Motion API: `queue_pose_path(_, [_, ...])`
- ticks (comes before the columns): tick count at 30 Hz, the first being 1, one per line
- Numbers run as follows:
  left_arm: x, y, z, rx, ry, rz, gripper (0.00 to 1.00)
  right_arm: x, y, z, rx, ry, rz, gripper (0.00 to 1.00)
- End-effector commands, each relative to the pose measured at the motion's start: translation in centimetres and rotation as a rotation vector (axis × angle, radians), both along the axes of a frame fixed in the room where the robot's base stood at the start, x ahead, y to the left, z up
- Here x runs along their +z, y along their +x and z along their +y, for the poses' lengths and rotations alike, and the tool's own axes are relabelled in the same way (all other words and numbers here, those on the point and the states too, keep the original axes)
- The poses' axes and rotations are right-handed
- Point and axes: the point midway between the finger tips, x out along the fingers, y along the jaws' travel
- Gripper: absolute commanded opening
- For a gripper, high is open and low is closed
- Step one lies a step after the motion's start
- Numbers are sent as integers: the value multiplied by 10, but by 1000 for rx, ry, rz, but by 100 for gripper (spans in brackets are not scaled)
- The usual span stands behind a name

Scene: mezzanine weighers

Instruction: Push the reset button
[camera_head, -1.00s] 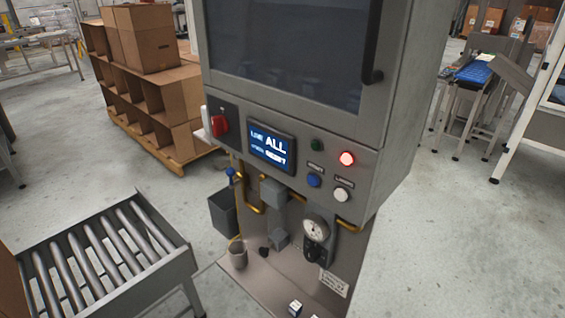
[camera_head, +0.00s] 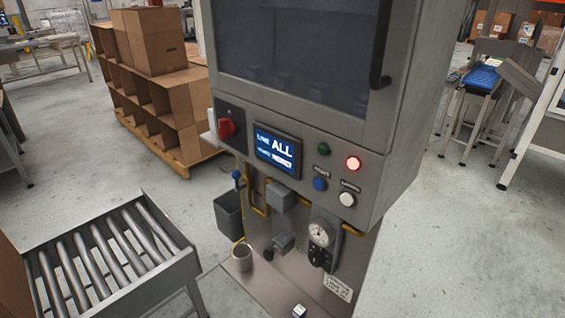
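A grey machine cabinet (camera_head: 300,125) stands in the middle of the head view with a sloped control panel. A blue push button (camera_head: 320,184) and a white push button (camera_head: 347,199) sit at the panel's lower right, each under a small label too blurred to read surely. Above them are a dark green lamp or button (camera_head: 323,149) and a glowing red one (camera_head: 353,163). A lit blue display (camera_head: 277,151) shows "ALL" and smaller blurred text. I cannot tell for certain which control is the reset button. Neither of my grippers is in view.
A red rotary switch (camera_head: 226,128) is left of the display. A gauge (camera_head: 321,233), a cup (camera_head: 242,257) and a dark bin (camera_head: 229,215) are below the panel. A roller conveyor (camera_head: 110,255) stands at front left.

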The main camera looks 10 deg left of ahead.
Motion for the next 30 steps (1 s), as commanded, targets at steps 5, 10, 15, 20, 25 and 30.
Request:
queue_pose_path(5, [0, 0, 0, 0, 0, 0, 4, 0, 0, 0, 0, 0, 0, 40])
queue_pose_path(10, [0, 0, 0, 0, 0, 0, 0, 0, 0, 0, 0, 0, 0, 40])
queue_pose_path(15, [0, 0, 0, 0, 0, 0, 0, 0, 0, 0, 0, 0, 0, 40])
queue_pose_path(20, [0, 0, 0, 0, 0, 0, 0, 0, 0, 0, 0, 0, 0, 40])
queue_pose_path(25, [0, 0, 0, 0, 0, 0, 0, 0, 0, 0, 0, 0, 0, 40])
queue_pose_path(30, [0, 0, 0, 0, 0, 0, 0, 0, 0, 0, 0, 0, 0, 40])
